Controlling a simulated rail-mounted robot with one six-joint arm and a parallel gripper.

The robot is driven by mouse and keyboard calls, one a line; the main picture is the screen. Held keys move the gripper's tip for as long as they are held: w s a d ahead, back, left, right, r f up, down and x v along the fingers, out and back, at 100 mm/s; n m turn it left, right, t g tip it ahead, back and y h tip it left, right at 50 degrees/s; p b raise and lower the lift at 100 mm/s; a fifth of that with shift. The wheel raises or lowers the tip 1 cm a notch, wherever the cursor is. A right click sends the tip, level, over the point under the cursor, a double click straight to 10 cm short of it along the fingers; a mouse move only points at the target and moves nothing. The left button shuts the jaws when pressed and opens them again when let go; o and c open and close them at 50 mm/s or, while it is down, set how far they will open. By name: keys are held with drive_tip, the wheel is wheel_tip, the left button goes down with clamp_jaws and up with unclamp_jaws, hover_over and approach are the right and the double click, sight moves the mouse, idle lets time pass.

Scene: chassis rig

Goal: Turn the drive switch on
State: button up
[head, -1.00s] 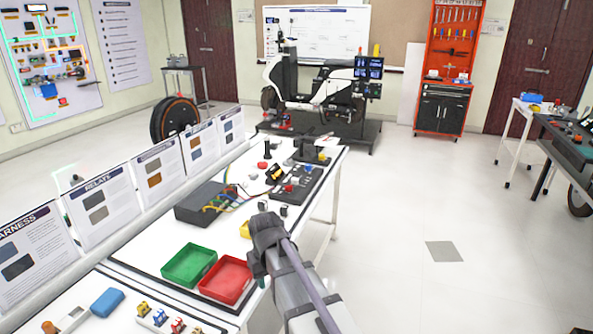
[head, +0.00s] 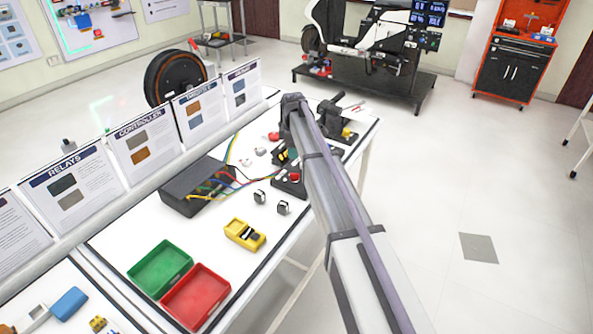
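A black control panel (head: 288,187) with a red button (head: 293,176) lies on the white workbench, partly covered by my arm. I cannot pick out the drive switch or its position; it may be on the covered part. My arm reaches in from the lower right, and its dark far end is over the panel area. My gripper's fingers are hidden behind the arm, so I cannot tell whether they are open or touching anything.
A black box (head: 192,190) with coloured wires sits left of the panel. Upright cards (head: 146,145) line the bench's left edge.

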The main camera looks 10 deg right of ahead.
sight(295, 176)
wheel_tip(295, 176, down, 11)
drive_tip(key=b, duration=1.1)
drive_tip(key=shift+w+d+f, duration=0.1)
drive_tip(key=shift+w+d, duration=0.05)
clamp_jaws()
